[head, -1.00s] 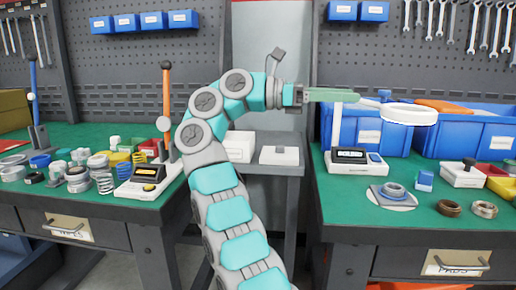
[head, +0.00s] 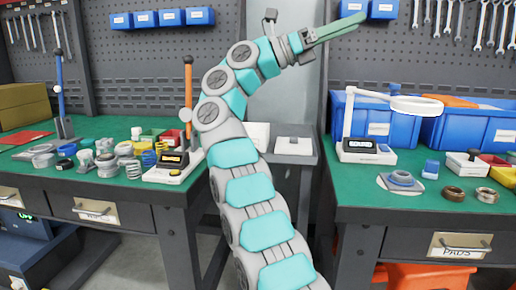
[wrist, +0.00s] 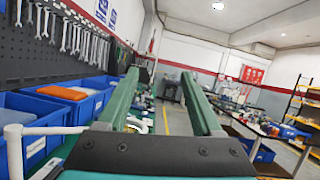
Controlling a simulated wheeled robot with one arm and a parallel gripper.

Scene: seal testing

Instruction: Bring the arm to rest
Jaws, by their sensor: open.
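My gripper (head: 350,24) is raised above the right bench in the head view, pointing up and to the right in front of the pegboard. In the wrist view its two green fingers (wrist: 163,95) stand apart with nothing between them. My teal and grey arm rises from the bottom middle of the head view and bends at the top towards the right. The gripper touches nothing that I can see.
The right green bench (head: 355,187) holds a white ring lamp (head: 415,104), blue bins (head: 470,130) and several small rings. The left bench (head: 95,198) holds many small parts and two upright stands. A grey cart (head: 300,160) stands between the benches. Wrenches hang at the upper right.

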